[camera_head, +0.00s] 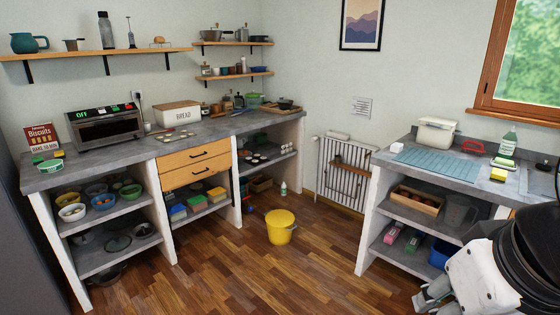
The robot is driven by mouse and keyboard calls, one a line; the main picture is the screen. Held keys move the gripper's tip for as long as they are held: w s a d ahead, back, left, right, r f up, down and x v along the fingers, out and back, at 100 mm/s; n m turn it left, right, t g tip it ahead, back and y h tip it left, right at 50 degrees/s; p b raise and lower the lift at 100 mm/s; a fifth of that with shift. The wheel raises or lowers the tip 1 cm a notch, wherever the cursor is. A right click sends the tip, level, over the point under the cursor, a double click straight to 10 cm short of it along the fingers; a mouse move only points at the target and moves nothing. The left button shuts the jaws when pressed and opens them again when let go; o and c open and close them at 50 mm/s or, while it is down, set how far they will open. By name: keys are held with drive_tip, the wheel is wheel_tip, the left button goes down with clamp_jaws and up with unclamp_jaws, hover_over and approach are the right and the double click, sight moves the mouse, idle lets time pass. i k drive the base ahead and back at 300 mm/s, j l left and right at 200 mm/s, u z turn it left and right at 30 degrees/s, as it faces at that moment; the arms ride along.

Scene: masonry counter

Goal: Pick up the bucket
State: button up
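A yellow bucket (281,227) stands upright on the wooden floor in the middle of the room, between the two counters. Its top looks covered by a yellow lid, and a handle hangs at its right side. My gripper (433,295) is at the lower right edge of the view, in front of the right counter. It is well apart from the bucket. It is partly cut off by the frame, and its fingers are too unclear to tell their opening.
A grey masonry counter (105,163) with shelves runs along the left and back. A second counter (385,163) stands at the right. A white radiator (345,185) is behind the bucket, and a small bottle (284,189) stands near it. The floor (245,275) before the bucket is clear.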

sight(279, 223)
drive_tip(key=i, duration=0.8)
drive_tip(key=i+u, duration=0.1)
drive_tip(key=i, duration=0.65)
drive_tip(key=i+l+u, duration=0.1)
drive_tip(key=i, duration=0.7)
drive_tip(key=i+l+u, duration=0.2)
drive_tip(key=i, duration=0.2)
drive_tip(key=i+l+u, duration=0.25)
drive_tip(key=i, duration=0.2)
drive_tip(key=i+l+u, duration=0.2)
drive_tip(key=i, duration=0.2)
